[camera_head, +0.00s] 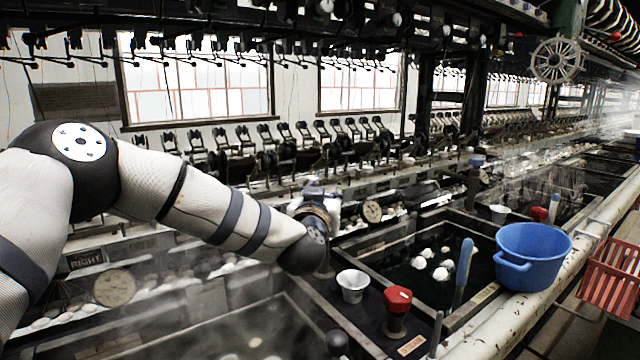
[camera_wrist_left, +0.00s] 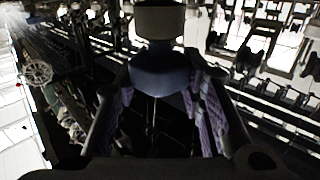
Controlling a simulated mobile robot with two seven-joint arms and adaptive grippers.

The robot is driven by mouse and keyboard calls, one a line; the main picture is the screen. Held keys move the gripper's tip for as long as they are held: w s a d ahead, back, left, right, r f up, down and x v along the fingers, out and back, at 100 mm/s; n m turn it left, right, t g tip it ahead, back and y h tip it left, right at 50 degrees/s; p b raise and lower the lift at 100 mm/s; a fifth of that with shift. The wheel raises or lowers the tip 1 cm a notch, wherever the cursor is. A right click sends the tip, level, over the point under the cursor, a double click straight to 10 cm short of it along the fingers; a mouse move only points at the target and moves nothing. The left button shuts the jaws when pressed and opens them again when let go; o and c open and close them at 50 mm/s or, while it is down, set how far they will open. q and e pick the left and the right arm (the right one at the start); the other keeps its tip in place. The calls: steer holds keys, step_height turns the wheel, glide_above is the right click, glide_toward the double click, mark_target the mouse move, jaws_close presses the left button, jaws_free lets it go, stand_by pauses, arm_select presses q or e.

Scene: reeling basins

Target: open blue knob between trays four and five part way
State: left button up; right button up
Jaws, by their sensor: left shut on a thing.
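My left arm reaches in from the left in the head view, and its gripper (camera_head: 318,205) is at the divider between two dark water trays. The wrist hides most of the gripper and what it holds there. In the left wrist view, a blue knob (camera_wrist_left: 158,72) with a pale upper part sits between the fingers of the left gripper (camera_wrist_left: 160,105), which is shut on it. How far the knob is turned cannot be told. My right gripper is in neither view.
A red knob (camera_head: 397,298) and white cup (camera_head: 353,284) stand on the near divider. A blue tub (camera_head: 533,258) sits on the front edge by a tray with white cocoons (camera_head: 440,273). A red crate (camera_head: 610,278) hangs at the right. Another blue knob (camera_head: 477,160) is farther back.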

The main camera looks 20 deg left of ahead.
arm_select(q)
steer(key=shift+r+n+y, duration=0.2)
steer(key=shift+n+y, duration=0.5)
steer(key=shift+y, duration=0.4)
steer(key=shift+f+g, duration=0.1)
steer(key=shift+g, duration=0.2)
steer(key=o, duration=1.2)
steer(key=shift+f, duration=0.1)
steer(key=shift+c, duration=0.2)
steer(key=v, duration=1.2)
steer(key=shift+d, duration=0.15)
